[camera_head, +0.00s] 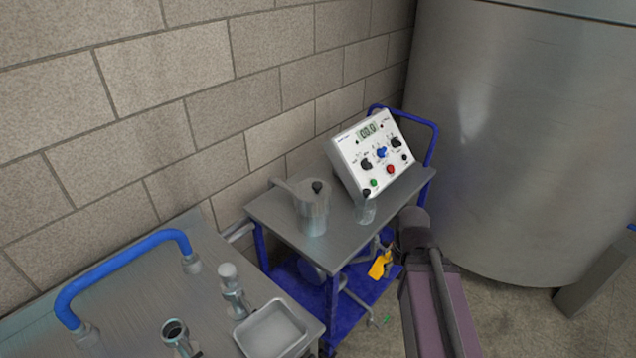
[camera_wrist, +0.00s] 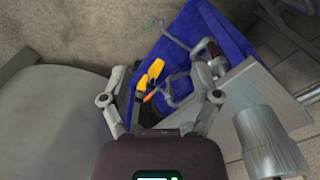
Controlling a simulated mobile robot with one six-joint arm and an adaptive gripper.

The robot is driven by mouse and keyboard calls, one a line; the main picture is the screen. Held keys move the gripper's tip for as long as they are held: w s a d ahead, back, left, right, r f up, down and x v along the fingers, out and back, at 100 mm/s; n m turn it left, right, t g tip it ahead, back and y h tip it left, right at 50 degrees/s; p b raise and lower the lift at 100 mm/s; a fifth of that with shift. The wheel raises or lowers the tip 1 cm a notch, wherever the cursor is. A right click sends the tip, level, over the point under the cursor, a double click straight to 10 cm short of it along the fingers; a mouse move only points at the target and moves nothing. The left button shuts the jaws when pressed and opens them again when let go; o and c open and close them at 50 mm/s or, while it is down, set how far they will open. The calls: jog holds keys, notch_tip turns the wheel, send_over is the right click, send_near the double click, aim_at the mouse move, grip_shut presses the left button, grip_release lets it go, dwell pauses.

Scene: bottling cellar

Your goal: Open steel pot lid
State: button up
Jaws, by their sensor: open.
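The steel pot (camera_head: 312,215) stands upright on the top of a blue-framed cart in the head view.
A white control box (camera_head: 375,150) stands behind the pot, and a small clear vessel (camera_head: 365,211) stands to its right. Yellow items (camera_head: 380,264) lie on the blue lower shelf. A steel table (camera_head: 130,310) with a tray (camera_head: 270,330) is at left. A large tank (camera_head: 520,130) stands at right.

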jog(key=w+a+r+m+p, duration=0.8)
jog(key=w+a+r+p, duration=0.2)
jog(key=w+r+p, duration=0.4)
notch_tip(320, 180, up, 8)
jog(key=m+p, duration=0.8)
send_over(317, 184)
jog(key=shift+r, duration=0.1)
jog(key=shift+f, duration=0.2)
notch_tip(317, 184, down, 13)
jog(key=b, duration=1.4)
jog(key=shift+f, duration=0.2)
grip_shut()
